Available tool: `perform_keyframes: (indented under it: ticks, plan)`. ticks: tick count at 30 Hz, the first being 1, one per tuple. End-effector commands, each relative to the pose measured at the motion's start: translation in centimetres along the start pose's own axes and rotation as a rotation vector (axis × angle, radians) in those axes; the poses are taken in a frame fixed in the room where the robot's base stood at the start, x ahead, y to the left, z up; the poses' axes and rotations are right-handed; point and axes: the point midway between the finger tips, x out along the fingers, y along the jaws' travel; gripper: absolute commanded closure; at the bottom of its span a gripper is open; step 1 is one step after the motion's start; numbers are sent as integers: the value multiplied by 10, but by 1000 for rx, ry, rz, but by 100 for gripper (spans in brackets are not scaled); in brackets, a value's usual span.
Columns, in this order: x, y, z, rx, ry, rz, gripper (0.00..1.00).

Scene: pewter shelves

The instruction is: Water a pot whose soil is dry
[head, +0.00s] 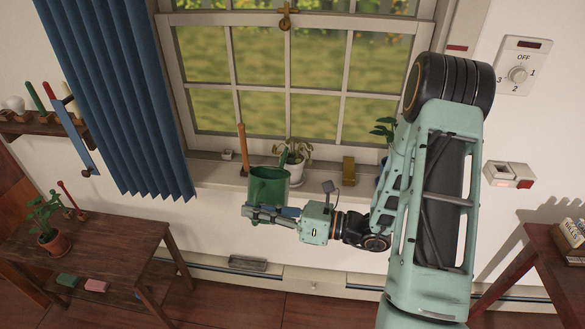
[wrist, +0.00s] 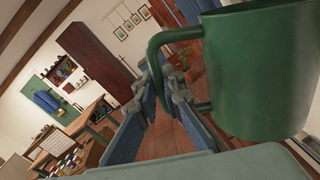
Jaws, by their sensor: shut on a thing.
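A green jug (head: 268,187) is held upright in front of the window sill; it fills the right of the wrist view (wrist: 262,75). My gripper (head: 262,212) is shut on its handle (wrist: 158,48), with the blue finger pads on either side in the wrist view. A white pot (head: 295,173) with a pale, drooping plant (head: 293,151) stands on the sill just behind the jug. Another plant (head: 383,128) on the sill is partly hidden by my arm. A terracotta pot (head: 55,244) with a green plant stands on the left table. I cannot make out any soil.
The window sill (head: 325,178) also holds a yellowish block (head: 348,170). An upright wooden stick (head: 242,147) rises behind the jug. A blue curtain (head: 125,90) hangs left. The left table (head: 110,245) and right table (head: 540,255) flank open floor.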

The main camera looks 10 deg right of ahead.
Motion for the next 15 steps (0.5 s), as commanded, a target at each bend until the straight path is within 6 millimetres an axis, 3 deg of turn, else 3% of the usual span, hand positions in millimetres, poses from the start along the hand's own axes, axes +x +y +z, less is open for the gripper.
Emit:
perform_keyframes:
  ticks: [15]
  plan:
    - [0, 3, 9, 21, -4, 3, 100]
